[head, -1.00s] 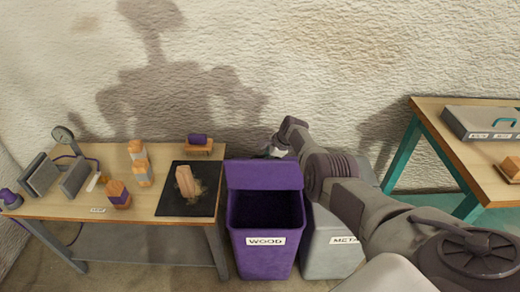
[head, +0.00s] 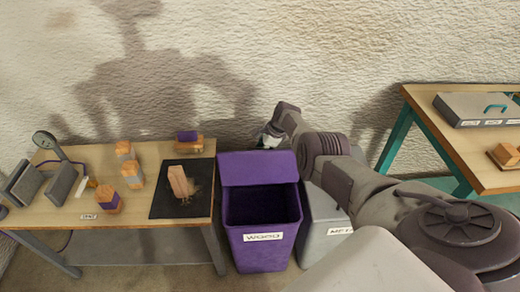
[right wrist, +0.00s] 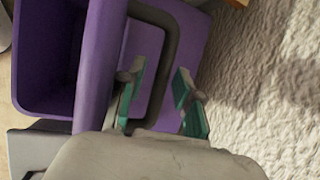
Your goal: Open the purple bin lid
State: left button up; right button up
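The purple bin (head: 262,255) labelled WOOD stands between the two tables. Its purple lid (head: 258,169) is raised and tilted back, and the dark inside shows. My right gripper (head: 268,139) is behind the lid's upper edge, its fingers mostly hidden in the head view. In the right wrist view, the right gripper (right wrist: 162,97) has its green-padded fingers apart. A dark grey loop, seemingly the lid's handle (right wrist: 171,40), runs between them; contact cannot be told. The bin's opening (right wrist: 45,45) shows at left. My left gripper is not in view.
A grey bin (head: 325,232) labelled METAL stands right of the purple one, under my right arm. The left table (head: 130,216) holds blocks and a black mat (head: 167,208). The right table (head: 455,140) holds a grey case (head: 470,108). A rough wall stands close behind.

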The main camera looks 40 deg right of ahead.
jog(key=shift+s+d+r, duration=0.15)
jog(key=shift+d+r, duration=0.05)
jog(key=shift+r, duration=0.3)
jog(key=v, duration=1.1)
jog(key=shift+s+f, duration=0.1)
